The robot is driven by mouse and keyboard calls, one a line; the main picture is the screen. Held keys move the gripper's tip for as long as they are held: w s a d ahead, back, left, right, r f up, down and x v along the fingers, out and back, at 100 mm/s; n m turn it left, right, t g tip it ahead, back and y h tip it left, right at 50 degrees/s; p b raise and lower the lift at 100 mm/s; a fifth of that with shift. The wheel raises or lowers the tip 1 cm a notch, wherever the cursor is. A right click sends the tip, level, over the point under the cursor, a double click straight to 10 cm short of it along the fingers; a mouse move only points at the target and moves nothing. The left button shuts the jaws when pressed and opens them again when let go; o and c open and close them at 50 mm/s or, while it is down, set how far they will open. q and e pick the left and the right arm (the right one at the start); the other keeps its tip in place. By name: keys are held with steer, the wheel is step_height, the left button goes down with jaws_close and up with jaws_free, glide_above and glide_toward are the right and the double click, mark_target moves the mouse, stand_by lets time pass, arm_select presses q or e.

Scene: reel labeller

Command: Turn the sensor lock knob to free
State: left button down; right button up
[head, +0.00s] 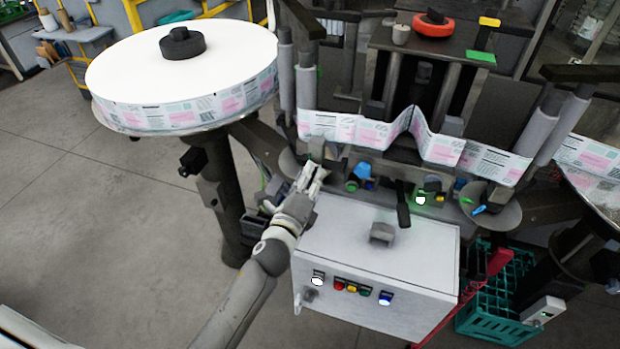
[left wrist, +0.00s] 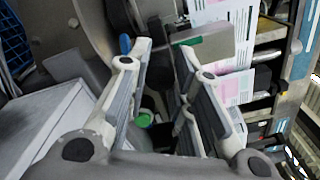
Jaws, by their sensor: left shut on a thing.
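My left gripper (head: 312,178) is at the left end of the machine's row of small controls, just behind the white control box. It is shut on a small part that the fingers mostly hide. In the left wrist view, my left gripper (left wrist: 165,75) has its two fingers apart around a dark gap, with a round green cap (left wrist: 144,118) low between them. I cannot tell whether this is the sensor lock knob or which way the knob points. A blue knob (head: 360,173) is just right of the gripper in the head view. My right gripper is not in view.
The white control box (head: 375,250) has several coloured buttons and a grey block on top. A green-lit sensor (head: 421,199) is further right. The label web (head: 375,133) runs behind the controls. A big label reel (head: 185,75) stands left, a teal crate (head: 490,325) lower right.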

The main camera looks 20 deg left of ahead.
arm_select(q)
steer(key=n+p, duration=0.1)
steer(key=n, duration=1.5)
steer(key=shift+f+n, duration=0.1)
steer(key=shift+n, duration=0.3)
stand_by(0.3)
steer(key=c, duration=1.3)
jaws_free()
steer(key=shift+o, duration=0.2)
steer(key=shift+s, duration=0.1)
